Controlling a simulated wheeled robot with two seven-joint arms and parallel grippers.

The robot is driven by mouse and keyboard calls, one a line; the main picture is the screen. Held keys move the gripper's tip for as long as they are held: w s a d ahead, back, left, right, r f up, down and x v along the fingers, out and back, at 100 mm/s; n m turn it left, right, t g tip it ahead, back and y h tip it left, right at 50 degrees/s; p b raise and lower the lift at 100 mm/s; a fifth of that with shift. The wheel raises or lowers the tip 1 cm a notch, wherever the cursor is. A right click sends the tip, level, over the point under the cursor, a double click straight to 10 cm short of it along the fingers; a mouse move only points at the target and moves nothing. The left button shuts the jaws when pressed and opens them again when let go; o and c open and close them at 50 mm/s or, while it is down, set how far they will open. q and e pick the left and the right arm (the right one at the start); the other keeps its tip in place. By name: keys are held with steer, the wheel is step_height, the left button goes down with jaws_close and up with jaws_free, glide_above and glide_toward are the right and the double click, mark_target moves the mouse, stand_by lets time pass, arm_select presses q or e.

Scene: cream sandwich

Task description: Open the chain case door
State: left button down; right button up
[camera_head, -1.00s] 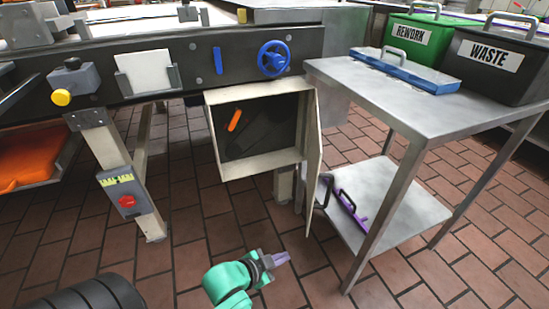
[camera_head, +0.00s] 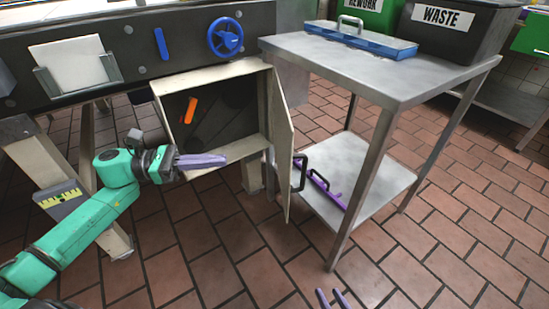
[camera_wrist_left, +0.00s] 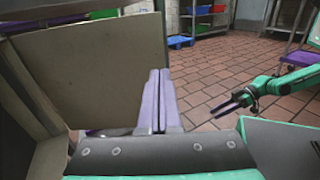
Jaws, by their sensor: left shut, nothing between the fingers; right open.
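The chain case (camera_head: 222,112) is a cream box under the machine, with an orange handle-like piece (camera_head: 190,110) inside. Its door (camera_head: 283,150) stands swung outward on the right side, with a black handle (camera_head: 301,172) on its outer face. My left gripper (camera_head: 224,160) is shut and empty, in front of the case's lower edge and left of the door. In the left wrist view its purple fingers (camera_wrist_left: 158,100) are together beside a large cream panel (camera_wrist_left: 90,70), which looks like the door. My right gripper (camera_head: 333,297) is open at the bottom edge; it also shows in the left wrist view (camera_wrist_left: 225,106).
A steel table (camera_head: 400,72) with a lower shelf (camera_head: 385,180) stands close to the door's right. A purple-handled item (camera_head: 325,188) lies on the shelf. The brick floor in front is clear.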

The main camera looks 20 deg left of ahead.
mark_target(290, 156)
arm_select(q)
steer(key=b+x, duration=0.1)
steer(key=x, duration=1.2)
steer(key=shift+w+d+b, duration=0.1)
steer(key=shift+d+b, duration=0.1)
steer(key=shift+b, duration=0.2)
arm_select(e)
step_height(290, 156, down, 2)
steer(key=shift+f, duration=0.1)
